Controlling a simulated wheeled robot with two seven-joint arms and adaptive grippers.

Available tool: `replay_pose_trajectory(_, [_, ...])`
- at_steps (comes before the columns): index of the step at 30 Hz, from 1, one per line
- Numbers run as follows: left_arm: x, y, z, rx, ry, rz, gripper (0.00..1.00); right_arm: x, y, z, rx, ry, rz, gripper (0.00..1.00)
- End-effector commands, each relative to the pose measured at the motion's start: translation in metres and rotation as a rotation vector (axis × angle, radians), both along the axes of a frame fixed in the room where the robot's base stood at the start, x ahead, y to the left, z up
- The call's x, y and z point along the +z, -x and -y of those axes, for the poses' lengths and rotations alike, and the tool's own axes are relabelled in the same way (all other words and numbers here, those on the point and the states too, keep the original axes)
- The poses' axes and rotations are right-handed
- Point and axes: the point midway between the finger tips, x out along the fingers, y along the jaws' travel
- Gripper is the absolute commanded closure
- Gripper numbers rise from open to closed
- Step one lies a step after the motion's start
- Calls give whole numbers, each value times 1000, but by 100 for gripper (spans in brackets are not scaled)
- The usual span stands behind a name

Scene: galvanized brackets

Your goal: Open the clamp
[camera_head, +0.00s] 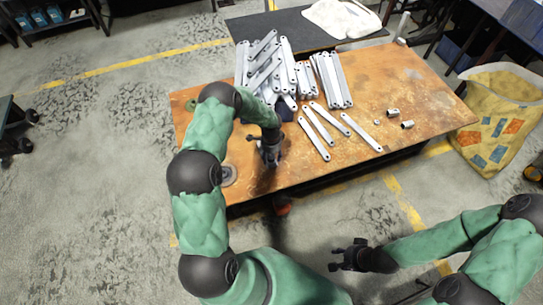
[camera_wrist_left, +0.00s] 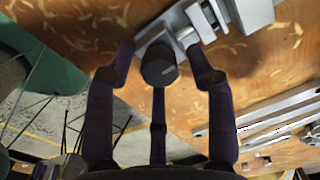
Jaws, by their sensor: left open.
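The clamp (camera_wrist_left: 178,22) is a grey metal device at the top of the left wrist view, over the wooden tabletop. A dark round knob (camera_wrist_left: 159,66) on it faces the wrist camera. My left gripper (camera_wrist_left: 160,50) is open, with one finger on each side of the knob and a third dark finger below. I cannot tell whether any finger touches it. In the head view my left gripper (camera_head: 269,156) points down near the table's front left edge and hides most of the clamp. My right gripper (camera_head: 348,257) is empty, with fingers apart, in front of the table.
The worn wooden table (camera_head: 420,90) holds a pile of galvanized brackets (camera_head: 265,65) at the back. Several loose flat brackets (camera_head: 314,139) lie right of my left gripper. Small metal pieces (camera_head: 393,113) lie further right. A yellow cloth-like bin (camera_head: 500,115) stands beyond the right edge.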

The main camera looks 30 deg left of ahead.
Motion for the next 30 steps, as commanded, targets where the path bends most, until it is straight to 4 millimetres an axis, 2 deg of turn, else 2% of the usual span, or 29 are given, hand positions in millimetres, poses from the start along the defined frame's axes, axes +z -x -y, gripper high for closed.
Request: replay_pose_trajectory(30, [0, 0, 0, -914, 1, -1, 45, 23, 0, 0, 0, 0, 0, 60])
